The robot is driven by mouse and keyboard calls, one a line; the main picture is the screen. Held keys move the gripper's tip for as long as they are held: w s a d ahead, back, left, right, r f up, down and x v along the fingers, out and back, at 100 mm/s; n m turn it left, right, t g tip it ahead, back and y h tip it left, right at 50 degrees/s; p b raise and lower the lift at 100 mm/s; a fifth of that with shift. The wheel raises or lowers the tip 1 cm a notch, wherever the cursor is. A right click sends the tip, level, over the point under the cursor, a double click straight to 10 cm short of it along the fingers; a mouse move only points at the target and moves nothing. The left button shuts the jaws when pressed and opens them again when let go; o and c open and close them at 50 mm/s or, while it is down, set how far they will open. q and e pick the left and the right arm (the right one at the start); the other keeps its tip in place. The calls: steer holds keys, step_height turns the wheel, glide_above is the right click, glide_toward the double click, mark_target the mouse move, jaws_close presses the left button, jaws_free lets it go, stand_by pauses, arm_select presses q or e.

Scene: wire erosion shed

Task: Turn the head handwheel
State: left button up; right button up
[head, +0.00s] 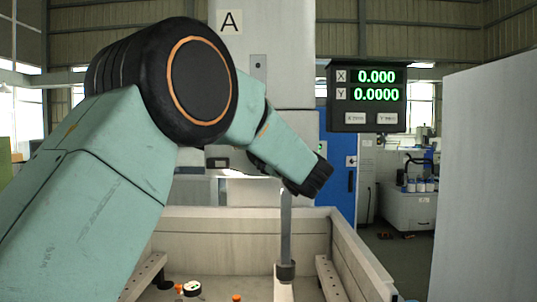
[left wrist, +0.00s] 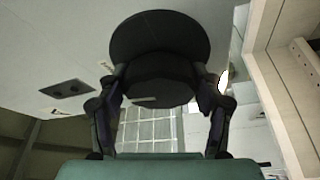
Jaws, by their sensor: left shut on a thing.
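The handwheel (left wrist: 160,40) is a dark, round disc at the top middle of the left wrist view. My left gripper (left wrist: 160,82) has its two dark fingers on either side of the disc's lower part and is shut on it. In the head view my left arm crosses the picture from the left, and neither the handwheel nor the gripper's fingers can be made out there. The machine head (head: 290,55) is a pale column with a sign marked A. My right gripper is in neither view.
Below is an open pale tank (head: 240,218) with a vertical rod (head: 286,225), rails and small orange parts. A grey panel (head: 490,180) closes the right side. A blue cabinet (head: 340,170) stands behind.

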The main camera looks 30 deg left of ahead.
arm_select(q)
steer(key=shift+s+a+f+n+g, duration=0.1)
steer(key=shift+n+g, duration=0.05)
steer(key=shift+n, duration=0.4)
steer(key=shift+f+n+g, duration=0.1)
steer(key=shift+n+g, duration=0.05)
steer(key=shift+n, duration=0.4)
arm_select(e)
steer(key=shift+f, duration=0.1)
arm_select(q)
steer(key=o, duration=1.2)
steer(key=shift+s+r, duration=0.3)
steer(key=shift+s, duration=0.25)
steer(key=shift+c, duration=0.2)
steer(key=shift+w+f, duration=0.15)
steer(key=shift+w, duration=0.35)
steer(key=shift+s+d, duration=0.1)
steer(key=shift+d, duration=0.25)
steer(key=r+v, duration=0.1)
steer(key=v, duration=1)
steer(key=shift+s+f, duration=0.25)
steer(key=shift+s, duration=0.3)
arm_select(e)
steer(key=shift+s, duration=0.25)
arm_select(q)
steer(key=shift+w+d, duration=0.1)
